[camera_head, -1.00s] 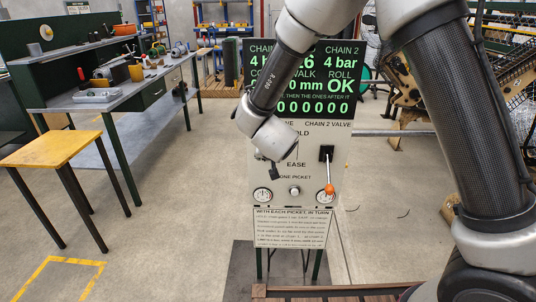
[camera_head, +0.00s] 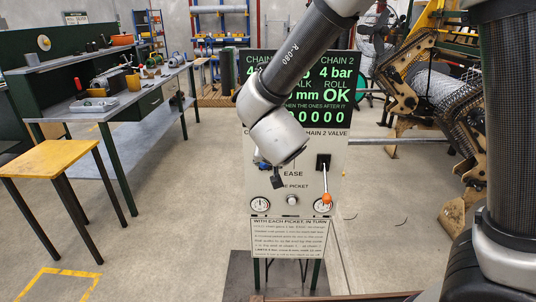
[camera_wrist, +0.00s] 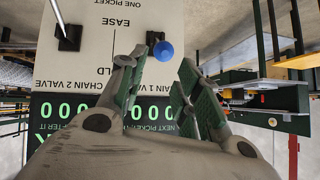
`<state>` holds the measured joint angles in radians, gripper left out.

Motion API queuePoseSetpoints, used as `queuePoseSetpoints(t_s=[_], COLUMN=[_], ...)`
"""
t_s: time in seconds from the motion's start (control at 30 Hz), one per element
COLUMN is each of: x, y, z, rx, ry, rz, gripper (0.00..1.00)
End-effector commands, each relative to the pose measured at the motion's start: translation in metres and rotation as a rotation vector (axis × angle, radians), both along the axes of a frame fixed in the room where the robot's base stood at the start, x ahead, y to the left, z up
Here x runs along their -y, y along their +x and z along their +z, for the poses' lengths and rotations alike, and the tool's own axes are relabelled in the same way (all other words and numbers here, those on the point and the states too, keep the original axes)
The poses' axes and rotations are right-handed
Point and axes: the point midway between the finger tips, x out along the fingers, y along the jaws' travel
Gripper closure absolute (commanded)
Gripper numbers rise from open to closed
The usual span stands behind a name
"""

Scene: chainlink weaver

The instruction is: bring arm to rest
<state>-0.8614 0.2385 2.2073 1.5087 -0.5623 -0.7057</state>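My gripper (camera_wrist: 162,62) is open and empty in the wrist view, its two green-padded fingers apart. A blue knob (camera_wrist: 164,50) shows in the gap between the fingertips, on the chain 1 valve side of the panel. In the head view my gripper (camera_head: 277,181) hangs in front of the control panel (camera_head: 310,165), below my bent wrist, and hides part of its left half. Only a bit of the blue knob (camera_head: 262,164) shows there. Whether a finger touches it, I cannot tell. My arm crosses the panel's display from the upper right.
The panel's orange-knobbed lever (camera_head: 326,198) points down on the right. A yellow-topped table (camera_head: 48,158) and a green workbench (camera_head: 130,103) stand left. Weaving machinery (camera_head: 430,85) stands right. The floor between table and panel is clear.

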Motion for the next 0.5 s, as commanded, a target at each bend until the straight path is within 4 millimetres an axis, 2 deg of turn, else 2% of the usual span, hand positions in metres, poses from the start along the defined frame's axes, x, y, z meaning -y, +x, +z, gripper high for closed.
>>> queuePoseSetpoints(t_s=[0.07,0.17,0.23,0.3,0.37,0.4,0.47,0.5], x=[-0.007,-0.030,-0.047,-0.057,-0.051,-0.040,-0.010,0.017], y=[-0.004,-0.015,-0.033,-0.060,-0.079,-0.091,-0.108,-0.118], z=[-0.004,-0.013,-0.025,-0.027,-0.020,-0.013,0.000,0.009], rx=[-0.025,-0.095,-0.180,-0.275,-0.356,-0.409,-0.486,-0.536], ry=[0.046,0.125,0.163,0.190,0.200,0.195,0.169,0.140], rz=[0.000,0.089,0.205,0.341,0.439,0.495,0.560,0.588], gripper=[0.67,0.67,0.67,0.67,0.67,0.67,0.67,0.67])
